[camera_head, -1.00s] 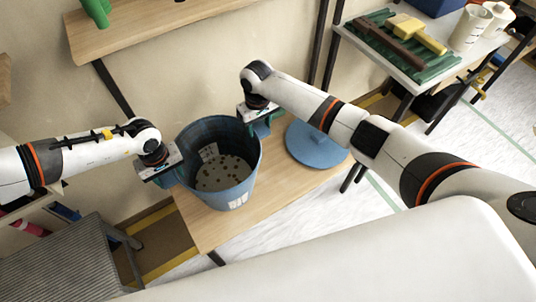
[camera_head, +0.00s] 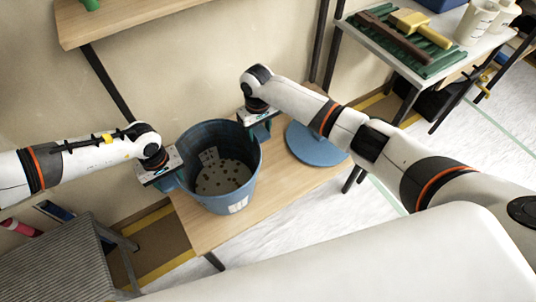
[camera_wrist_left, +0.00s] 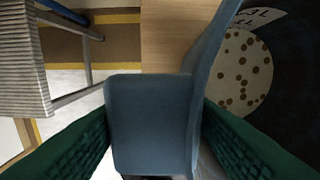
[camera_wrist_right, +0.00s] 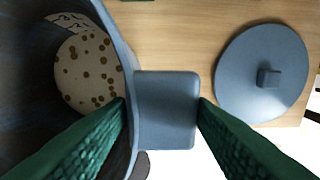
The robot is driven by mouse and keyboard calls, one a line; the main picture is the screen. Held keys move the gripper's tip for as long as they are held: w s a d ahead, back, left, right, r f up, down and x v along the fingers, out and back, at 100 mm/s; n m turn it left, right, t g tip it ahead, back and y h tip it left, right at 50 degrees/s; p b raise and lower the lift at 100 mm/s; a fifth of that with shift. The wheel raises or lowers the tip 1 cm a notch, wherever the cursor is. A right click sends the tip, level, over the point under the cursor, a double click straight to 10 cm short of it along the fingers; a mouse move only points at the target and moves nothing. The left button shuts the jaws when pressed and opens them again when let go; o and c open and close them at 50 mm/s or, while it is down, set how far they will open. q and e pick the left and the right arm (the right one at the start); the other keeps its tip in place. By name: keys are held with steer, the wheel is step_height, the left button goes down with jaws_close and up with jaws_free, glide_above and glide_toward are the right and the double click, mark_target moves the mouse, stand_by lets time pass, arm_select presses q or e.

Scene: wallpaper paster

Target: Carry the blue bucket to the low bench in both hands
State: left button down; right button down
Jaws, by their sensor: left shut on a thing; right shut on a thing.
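The blue bucket (camera_head: 218,197) is upright at the wooden low bench (camera_head: 211,228), near its left end. I cannot tell whether its base touches the bench top. A pale disc with dark spots shows inside it. My left gripper (camera_head: 168,177) is shut on the bucket's left side tab (camera_wrist_left: 150,120), between green finger pads. My right gripper (camera_head: 258,127) is shut on the opposite tab (camera_wrist_right: 167,110). The bucket's base is hidden.
A round blue lid (camera_head: 315,147) lies on the bench right of the bucket. A grey ribbed stool (camera_head: 60,262) stands at the left. A table (camera_head: 462,58) with tools and white containers stands at the back right. A wooden shelf (camera_head: 130,18) hangs above on the wall.

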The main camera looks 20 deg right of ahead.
arm_select(q)
steer(key=c, duration=1)
jaws_free()
steer(key=shift+a+f, duration=0.2)
steer(key=shift+f, duration=0.1)
arm_select(e)
steer(key=c, duration=1.1)
jaws_free()
steer(key=shift+d+f, duration=0.15)
arm_select(q)
steer(key=o, duration=0.4)
steer(key=shift+s+r, duration=0.1)
steer(key=shift+r, duration=0.05)
arm_select(e)
steer(key=o, duration=0.4)
arm_select(q)
steer(key=shift+d, duration=0.1)
arm_select(e)
steer(key=shift+o, duration=0.2)
arm_select(q)
steer(key=shift+r, duration=0.35)
arm_select(e)
steer(key=shift+r, duration=0.3)
arm_select(q)
step_height(320, 180, up, 11)
steer(key=shift+r, duration=0.15)
arm_select(e)
step_height(320, 180, up, 12)
steer(key=shift+f, duration=0.25)
